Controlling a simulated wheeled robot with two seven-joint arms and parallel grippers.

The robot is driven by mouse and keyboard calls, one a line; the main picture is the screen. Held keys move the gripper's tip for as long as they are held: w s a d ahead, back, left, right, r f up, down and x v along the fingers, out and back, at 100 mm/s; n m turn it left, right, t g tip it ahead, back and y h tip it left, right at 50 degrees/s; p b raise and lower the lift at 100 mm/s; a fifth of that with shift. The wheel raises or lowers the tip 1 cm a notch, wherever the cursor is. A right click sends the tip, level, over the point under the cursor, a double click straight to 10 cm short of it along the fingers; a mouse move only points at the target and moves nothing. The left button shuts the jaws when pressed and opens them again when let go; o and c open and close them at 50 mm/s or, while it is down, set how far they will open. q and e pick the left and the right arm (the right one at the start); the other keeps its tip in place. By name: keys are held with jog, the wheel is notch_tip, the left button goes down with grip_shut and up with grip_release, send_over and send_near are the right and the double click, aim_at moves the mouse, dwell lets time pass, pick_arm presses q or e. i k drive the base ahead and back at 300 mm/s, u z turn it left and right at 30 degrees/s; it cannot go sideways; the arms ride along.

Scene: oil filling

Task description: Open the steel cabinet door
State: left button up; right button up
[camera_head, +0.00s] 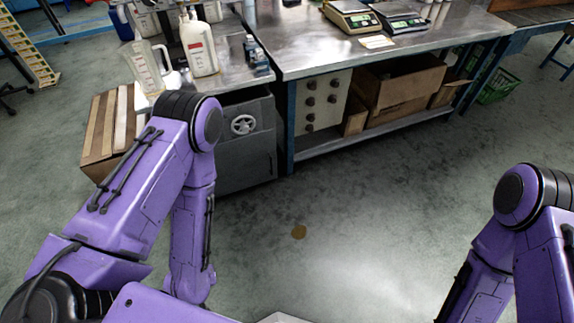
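The steel cabinet (250,160) is a grey box under the left workbench, with a light round handwheel (243,124) on its front. Its door looks shut. My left arm crosses in front of the cabinet's left part and hides some of it. The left arm bends downward, and its gripper is not visible. My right arm stands at the right edge of the view, well away from the cabinet, and its gripper is also out of sight.
White bottles (199,46) and a clear jug (145,68) stand on the left bench. Scales (350,15) stand on the metal bench (300,50). Cardboard boxes (400,85) lie under it. A box (105,130) stands left. The floor (350,210) before the cabinet is mostly clear.

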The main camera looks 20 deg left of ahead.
aim_at(245, 161)
jog(key=z, duration=0.35)
jog(key=i, duration=0.85)
jog(key=u, duration=0.5)
jog(key=i, duration=0.65)
jog(key=u, duration=0.65)
